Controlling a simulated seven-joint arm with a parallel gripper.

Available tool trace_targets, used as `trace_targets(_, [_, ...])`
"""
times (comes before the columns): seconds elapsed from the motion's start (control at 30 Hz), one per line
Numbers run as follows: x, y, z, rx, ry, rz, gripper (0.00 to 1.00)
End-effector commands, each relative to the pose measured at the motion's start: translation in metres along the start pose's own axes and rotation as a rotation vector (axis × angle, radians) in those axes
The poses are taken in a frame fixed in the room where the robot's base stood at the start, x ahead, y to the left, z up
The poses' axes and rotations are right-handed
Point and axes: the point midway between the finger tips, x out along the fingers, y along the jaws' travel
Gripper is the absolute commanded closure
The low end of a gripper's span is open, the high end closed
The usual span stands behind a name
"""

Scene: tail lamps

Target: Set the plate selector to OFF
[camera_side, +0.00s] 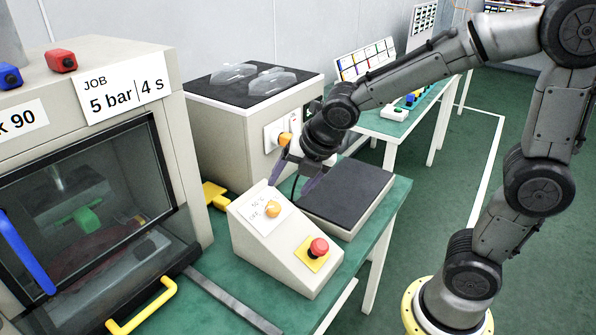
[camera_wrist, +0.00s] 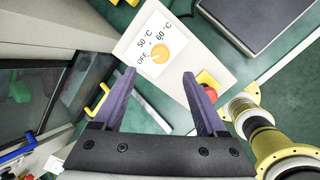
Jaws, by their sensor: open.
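The plate selector is an orange knob (camera_side: 272,209) on a white label on the sloped face of a beige control box (camera_side: 265,245). In the wrist view the knob (camera_wrist: 160,53) sits amid the marks OFF, 50 °C and 60 °C. I cannot tell for sure which mark it points to. My gripper (camera_side: 291,182) is above and behind the knob in the side view, apart from it. In the wrist view its purple fingers (camera_wrist: 158,75) are open, spread wider than the knob, with nothing between them.
A red button (camera_side: 318,247) on a yellow plate is lower on the same box. A dark flat-topped plate unit (camera_side: 350,193) lies just behind. A beige cabinet (camera_side: 220,135) with another orange knob stands behind. A windowed press (camera_side: 165,110) is at left, a metal strip (camera_side: 232,300) in front.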

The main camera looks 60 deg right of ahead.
Motion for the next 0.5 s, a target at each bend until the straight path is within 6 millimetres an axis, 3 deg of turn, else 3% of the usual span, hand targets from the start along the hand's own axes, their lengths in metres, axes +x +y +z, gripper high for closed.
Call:
trace_targets(0.2, [-0.031, 0.001, 0.0, -0.001, 0.0, 0.003, 0.26])
trace_targets(0.5, [-0.039, 0.0, 0.0, -0.001, 0.001, 0.001, 0.26])
